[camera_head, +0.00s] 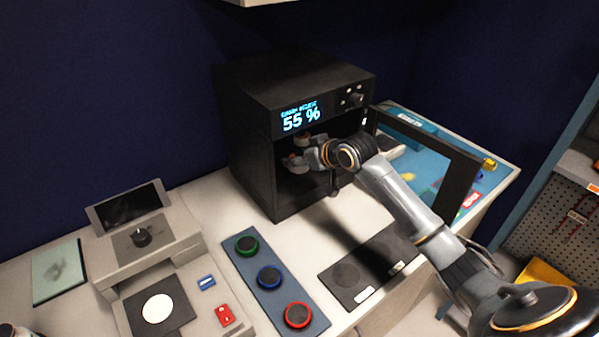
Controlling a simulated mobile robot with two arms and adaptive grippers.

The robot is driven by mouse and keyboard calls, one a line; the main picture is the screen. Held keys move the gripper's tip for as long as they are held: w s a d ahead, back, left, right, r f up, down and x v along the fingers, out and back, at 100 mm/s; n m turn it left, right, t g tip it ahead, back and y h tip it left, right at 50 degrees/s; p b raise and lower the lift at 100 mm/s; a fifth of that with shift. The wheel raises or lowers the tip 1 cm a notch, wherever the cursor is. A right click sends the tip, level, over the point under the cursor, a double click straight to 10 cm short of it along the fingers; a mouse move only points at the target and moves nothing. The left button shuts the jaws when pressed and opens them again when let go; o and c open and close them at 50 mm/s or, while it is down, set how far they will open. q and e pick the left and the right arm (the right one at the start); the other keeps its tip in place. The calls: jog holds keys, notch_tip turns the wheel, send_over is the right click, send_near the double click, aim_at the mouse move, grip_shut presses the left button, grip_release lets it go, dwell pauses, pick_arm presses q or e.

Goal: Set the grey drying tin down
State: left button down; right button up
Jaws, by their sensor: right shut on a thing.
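My right gripper (302,157) reaches through the open front of a black cabinet (250,150) with a lit "55 %" display. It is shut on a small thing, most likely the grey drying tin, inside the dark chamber. The tin is too small and too shaded to tell clearly from the gripper's fingers. I cannot tell whether it touches the chamber floor. My left gripper is not in view.
The cabinet's door (425,165) stands open to the right, close to my right arm. On the bench are a blue strip (249,260) with three round coloured pieces, a dark mat (345,272) and a grey device (145,250) at left.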

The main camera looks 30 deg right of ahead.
jog(key=p, duration=0.1)
send_over(300, 186)
jog(key=f, duration=0.5)
jog(key=shift+s+f, duration=0.25)
jog(key=shift+w+f+p, duration=0.2)
jog(key=shift+f+p, duration=0.1)
jog(key=shift+p, duration=0.25)
jog(key=shift+w+f, duration=0.1)
jog(key=shift+f, duration=0.25)
jog(key=shift+f, duration=0.15)
jog(key=o, duration=1.2)
jog(key=shift+c, duration=0.2)
jog(key=shift+r, duration=0.2)
